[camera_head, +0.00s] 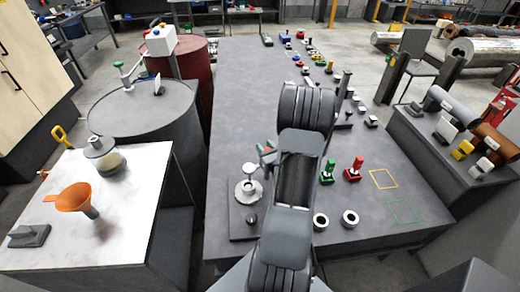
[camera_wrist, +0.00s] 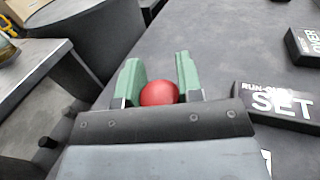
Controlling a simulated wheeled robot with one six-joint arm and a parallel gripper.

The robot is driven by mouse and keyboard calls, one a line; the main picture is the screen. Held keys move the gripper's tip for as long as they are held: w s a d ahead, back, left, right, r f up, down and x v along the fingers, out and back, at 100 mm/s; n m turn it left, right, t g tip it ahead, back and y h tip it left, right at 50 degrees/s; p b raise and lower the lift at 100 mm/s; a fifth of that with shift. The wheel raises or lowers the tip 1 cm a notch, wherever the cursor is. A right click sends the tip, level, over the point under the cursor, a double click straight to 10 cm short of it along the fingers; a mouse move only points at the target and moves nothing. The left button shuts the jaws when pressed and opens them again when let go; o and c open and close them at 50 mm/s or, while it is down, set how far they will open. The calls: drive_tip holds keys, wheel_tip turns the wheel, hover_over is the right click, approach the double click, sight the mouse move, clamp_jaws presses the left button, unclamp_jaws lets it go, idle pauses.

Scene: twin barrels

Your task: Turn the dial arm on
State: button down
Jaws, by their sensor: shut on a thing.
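A red ball (camera_wrist: 159,93) sits between the two green fingers of my gripper (camera_wrist: 160,82) in the wrist view. My gripper is shut on it. It looks like the knob of the dial arm, but whatever it is fixed to is hidden behind my gripper. In the head view my gripper (camera_head: 267,152) is over the left part of the long grey table, mostly covered by my own arm. A pale round dial stand (camera_head: 249,189) on a grey base plate stands just below and left of it in the picture.
A black block reading "RUN-OUT SET" (camera_wrist: 278,106) lies right of my gripper, and one reading "OVER" (camera_wrist: 304,46) lies farther off. Green (camera_head: 327,173) and red (camera_head: 353,170) pieces and two pale rings stand right of my arm. A white-topped table (camera_head: 130,220) is at left.

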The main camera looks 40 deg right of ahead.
drive_tip(key=shift+r, duration=0.1)
drive_tip(key=c, duration=0.8)
unclamp_jaws()
drive_tip(key=p+v, duration=0.7)
drive_tip(key=v, duration=0.6)
drive_tip(key=shift+s+a, duration=0.1)
drive_tip(key=shift+s, duration=0.3)
